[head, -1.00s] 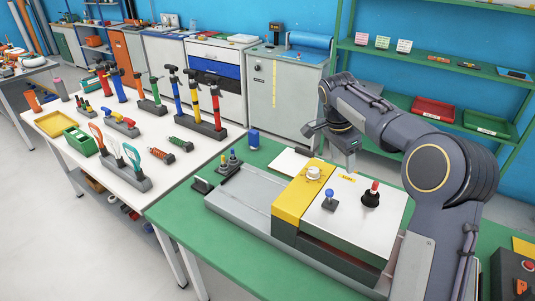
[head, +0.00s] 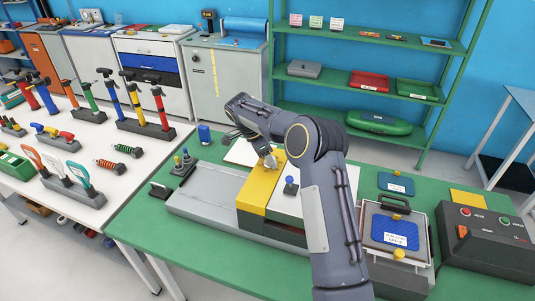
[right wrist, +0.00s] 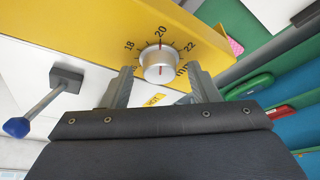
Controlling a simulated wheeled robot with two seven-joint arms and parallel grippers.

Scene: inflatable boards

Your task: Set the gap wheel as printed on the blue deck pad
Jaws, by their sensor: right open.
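The gap wheel is a silver knob (right wrist: 159,64) on the yellow bridge (head: 258,198) of the grey machine. In the right wrist view its red mark lines up with 20 on a scale showing 18, 20 and 22. My right gripper (head: 268,160) is open over the wheel, hiding it in the head view. Its fingers (right wrist: 163,84) stand on either side of the wheel; I cannot tell whether they touch it. The blue deck pad (head: 385,228) lies in a grey frame at the right, with a white label too small to read. My left gripper is out of view.
A blue-knobbed lever (head: 290,186) stands on the machine's white top beside the bridge; it also shows in the wrist view (right wrist: 18,126). A control box (head: 485,240) sits at the right end of the green bench. A white tool table (head: 95,210) stands at left.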

